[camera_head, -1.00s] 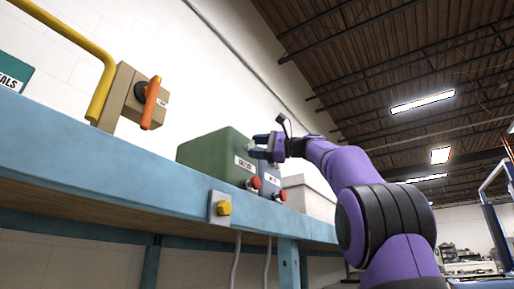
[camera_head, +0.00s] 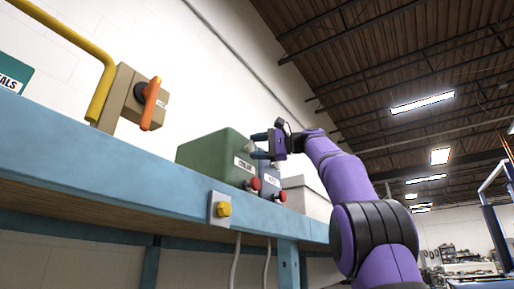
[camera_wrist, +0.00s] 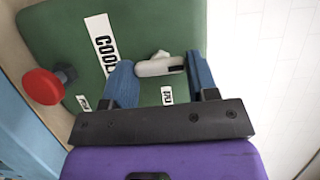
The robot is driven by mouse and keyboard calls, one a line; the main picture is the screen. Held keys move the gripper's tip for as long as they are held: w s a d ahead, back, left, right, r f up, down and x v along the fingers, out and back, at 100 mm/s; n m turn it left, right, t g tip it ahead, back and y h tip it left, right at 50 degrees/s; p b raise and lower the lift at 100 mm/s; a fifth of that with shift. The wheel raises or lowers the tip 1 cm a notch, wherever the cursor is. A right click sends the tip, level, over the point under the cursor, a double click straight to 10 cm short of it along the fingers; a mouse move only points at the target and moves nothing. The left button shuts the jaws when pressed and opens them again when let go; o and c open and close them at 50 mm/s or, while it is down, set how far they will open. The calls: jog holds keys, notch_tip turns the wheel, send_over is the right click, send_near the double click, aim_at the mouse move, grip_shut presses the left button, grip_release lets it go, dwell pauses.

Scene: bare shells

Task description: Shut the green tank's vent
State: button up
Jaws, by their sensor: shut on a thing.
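The green tank (camera_head: 208,155) stands on the blue bench, with a white label on its near face and a red knob (camera_head: 253,184) low on that face. In the wrist view the tank (camera_wrist: 70,30) fills most of the picture, with the red knob (camera_wrist: 43,86) at left. A short pale grey vent lever (camera_wrist: 165,66) lies across between my fingers. My gripper (camera_wrist: 159,63) is shut on this lever, its blue fingers on either side of it. In the head view my gripper (camera_head: 258,146) is at the tank's labelled face; the lever cannot be made out there.
A blue-grey tank (camera_head: 270,180) with its own red knob stands just right of the green one, then a pale box (camera_head: 308,198). A tan box with an orange handle (camera_head: 151,103) and a yellow pipe (camera_head: 103,85) are at left. A yellow button (camera_head: 224,209) sits on the bench edge.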

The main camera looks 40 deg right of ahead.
jog(key=shift+f, duration=0.1)
jog(key=o, duration=0.9)
jog(key=v, duration=1)
jog(key=shift+s+d, duration=0.3)
